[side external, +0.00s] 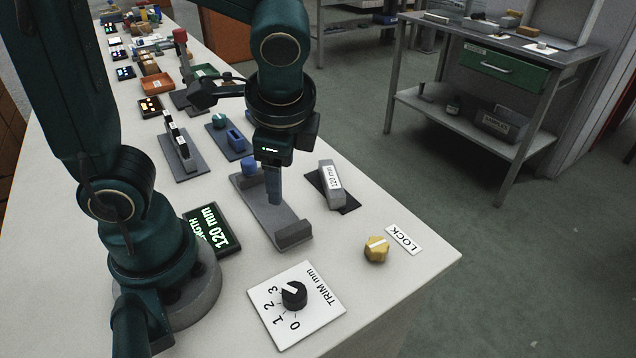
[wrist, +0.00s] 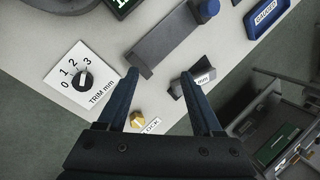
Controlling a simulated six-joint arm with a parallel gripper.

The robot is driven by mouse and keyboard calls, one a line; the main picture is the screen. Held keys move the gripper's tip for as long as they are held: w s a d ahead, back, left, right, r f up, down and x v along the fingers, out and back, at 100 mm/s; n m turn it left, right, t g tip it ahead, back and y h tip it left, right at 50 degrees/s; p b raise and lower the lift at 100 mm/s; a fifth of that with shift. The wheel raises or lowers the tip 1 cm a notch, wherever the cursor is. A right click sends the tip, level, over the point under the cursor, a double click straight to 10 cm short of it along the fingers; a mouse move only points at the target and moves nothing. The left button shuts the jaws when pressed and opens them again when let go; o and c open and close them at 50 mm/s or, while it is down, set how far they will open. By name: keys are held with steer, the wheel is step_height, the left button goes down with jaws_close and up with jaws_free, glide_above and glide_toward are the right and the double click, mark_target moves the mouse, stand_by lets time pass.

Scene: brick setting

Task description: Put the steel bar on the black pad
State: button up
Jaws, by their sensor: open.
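The steel bar (side external: 331,187) is a grey block with a white label reading 120 mm. It lies on the black pad (side external: 350,205) at the right side of the bench, turned slightly against the pad's edges. Dark pad shows on both sides of it. My gripper (side external: 274,201) is open and empty, to the left of the bar, apart from it, above a grey fixture. In the wrist view my two fingers (wrist: 160,77) are spread wide. There the bar (wrist: 203,75) shows behind the right finger, which hides part of it and of the pad.
The grey fixture (side external: 292,234) with a blue knob (side external: 250,167) stands under my gripper. A green display (side external: 208,228) reads 120 mm. The TRIM dial (side external: 294,295) and yellow LOCK knob (side external: 376,249) are at the near end.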

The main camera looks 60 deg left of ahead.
steer(key=s+r+n+t+h, duration=0.1)
steer(key=n, duration=0.2)
steer(key=s+d+r+n+t+h, duration=0.1)
steer(key=n, duration=0.1)
steer(key=s+d+r+n+t+h, duration=0.1)
steer(key=n+t+h, duration=0.1)
steer(key=n, duration=0.1)
steer(key=shift+d+r+n, duration=0.15)
steer(key=shift+d+n, duration=0.05)
steer(key=shift+n, duration=0.1)
stand_by(0.8)
